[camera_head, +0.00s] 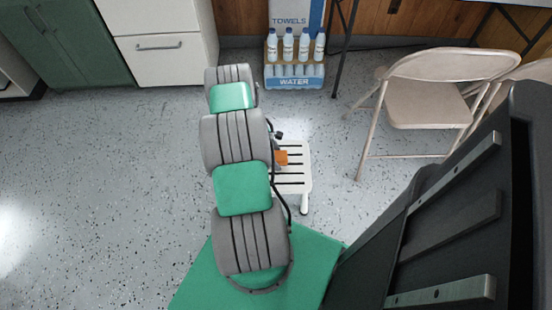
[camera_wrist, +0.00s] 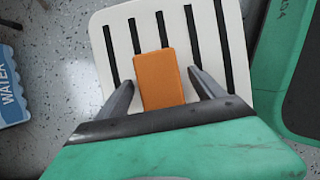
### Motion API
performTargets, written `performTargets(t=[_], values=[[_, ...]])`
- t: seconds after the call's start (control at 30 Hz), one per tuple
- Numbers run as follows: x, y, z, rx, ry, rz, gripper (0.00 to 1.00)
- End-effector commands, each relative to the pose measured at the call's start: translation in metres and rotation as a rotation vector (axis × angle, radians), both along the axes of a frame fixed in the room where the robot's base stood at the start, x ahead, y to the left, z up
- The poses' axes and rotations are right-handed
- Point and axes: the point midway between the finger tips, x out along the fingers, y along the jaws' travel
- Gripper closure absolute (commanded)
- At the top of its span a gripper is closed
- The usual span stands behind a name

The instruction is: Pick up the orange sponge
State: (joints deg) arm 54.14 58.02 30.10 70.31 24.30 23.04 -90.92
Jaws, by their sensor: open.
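The orange sponge (camera_wrist: 161,79) lies on a white slatted stool (camera_wrist: 228,50) in the wrist view. My gripper (camera_wrist: 161,80) is open, with one dark finger to the left of the sponge and the other to its right. A gap shows between each finger and the sponge. The sponge's near end is hidden behind the gripper body. In the head view, a small part of the sponge (camera_head: 281,158) shows on the stool (camera_head: 296,181) beside my arm, which hides much of the stool and the gripper.
A rack of water bottles (camera_head: 293,76) stands by the back wall. A beige folding chair (camera_head: 425,105) is to the right of the stool. A white drawer cabinet (camera_head: 162,50) and a green cabinet (camera_head: 75,40) stand at the back left. The speckled floor at left is clear.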

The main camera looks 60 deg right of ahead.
Motion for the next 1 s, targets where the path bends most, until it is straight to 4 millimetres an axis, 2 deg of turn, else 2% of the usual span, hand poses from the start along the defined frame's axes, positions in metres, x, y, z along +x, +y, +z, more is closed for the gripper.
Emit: performTargets(t=[0.17, 1.0], values=[[0.0, 0.0002, -0.0019, 0.0, 0.0, 0.0, 0.23], [0.0001, 0.0002, -0.0014, 0.0, 0.0, 0.0, 0.92]])
